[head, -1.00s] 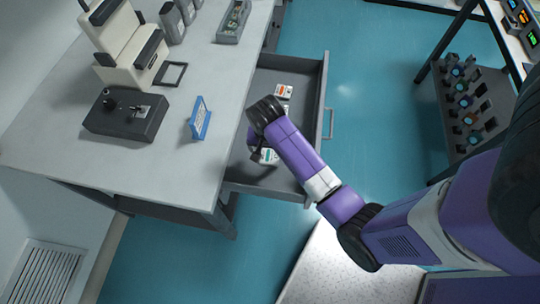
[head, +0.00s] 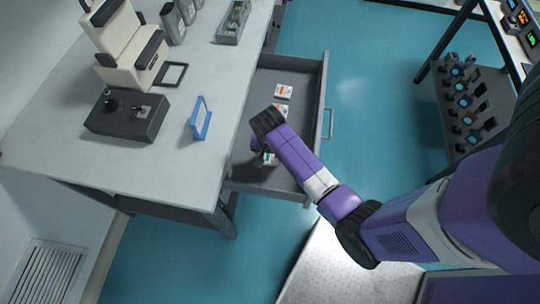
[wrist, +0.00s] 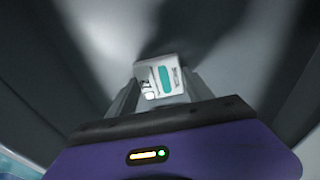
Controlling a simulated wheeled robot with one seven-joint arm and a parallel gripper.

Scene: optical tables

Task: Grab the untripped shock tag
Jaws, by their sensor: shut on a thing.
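A white shock tag with a teal window (wrist: 165,80) is between the two fingers of my gripper (wrist: 159,92) in the wrist view. The gripper is shut on it. In the head view my gripper (head: 262,152) is over the near part of the open drawer, and a bit of the held tag (head: 270,158) shows beside it, the rest hidden by my arm. I cannot tell if the tag touches the drawer floor. A white tag with an orange-red mark (head: 284,91) lies farther back in the drawer. Another tag with a reddish mark (head: 281,109) lies just in front of it, partly behind my wrist.
The grey drawer (head: 322,100) has raised walls around my gripper. The worktop (head: 170,190) at left holds a blue stand (head: 201,118), a black box with a lever (head: 126,116) and a cream device (head: 128,50). A shelf rack (head: 470,105) stands at right.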

